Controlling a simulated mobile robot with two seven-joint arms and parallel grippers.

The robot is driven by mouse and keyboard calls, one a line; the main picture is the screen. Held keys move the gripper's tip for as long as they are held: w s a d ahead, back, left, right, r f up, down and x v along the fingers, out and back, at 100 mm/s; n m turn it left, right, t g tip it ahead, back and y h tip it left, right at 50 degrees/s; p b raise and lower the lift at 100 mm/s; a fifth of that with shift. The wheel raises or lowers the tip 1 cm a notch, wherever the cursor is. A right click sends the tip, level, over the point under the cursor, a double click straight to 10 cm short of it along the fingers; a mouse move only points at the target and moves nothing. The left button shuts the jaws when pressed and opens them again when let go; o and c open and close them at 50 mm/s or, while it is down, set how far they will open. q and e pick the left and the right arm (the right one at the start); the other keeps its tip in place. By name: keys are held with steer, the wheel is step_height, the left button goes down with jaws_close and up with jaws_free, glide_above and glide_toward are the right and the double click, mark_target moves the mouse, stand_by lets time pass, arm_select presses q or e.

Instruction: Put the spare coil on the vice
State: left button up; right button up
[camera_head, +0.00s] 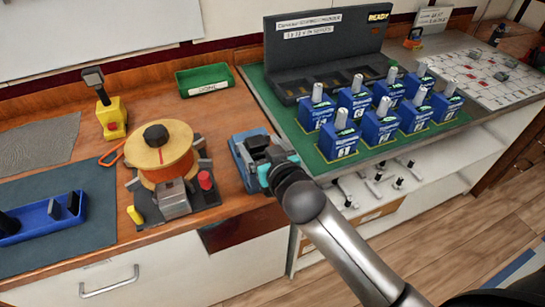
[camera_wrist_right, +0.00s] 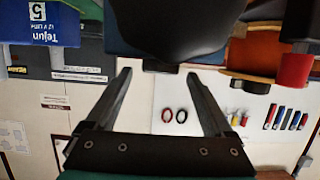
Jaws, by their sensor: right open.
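A large coil of orange winding (camera_head: 165,160) with pale flanges and a black hub sits on a grey stand on the wooden bench; I cannot tell whether it is the spare one. Part of it shows at the upper right of the right wrist view (camera_wrist_right: 262,52). A blue and dark grey block, seemingly the vice (camera_head: 238,158), stands to its right. My right gripper (camera_head: 268,170) is open at the vice's front right side, partly hiding it. In the right wrist view, a dark rounded part (camera_wrist_right: 178,28) lies just beyond the open fingers (camera_wrist_right: 158,75), with nothing between them. My left gripper is not in view.
A red knob (camera_head: 205,180) is between coil and vice. A yellow tool (camera_head: 111,117), a green bin (camera_head: 205,80) and a blue tray (camera_head: 45,217) are around. Some wood is bare behind the vice.

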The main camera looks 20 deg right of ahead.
steer(key=v, duration=0.8)
steer(key=shift+s+r+p, duration=0.15)
steer(key=shift+s+p, duration=0.2)
steer(key=shift+p, duration=0.05)
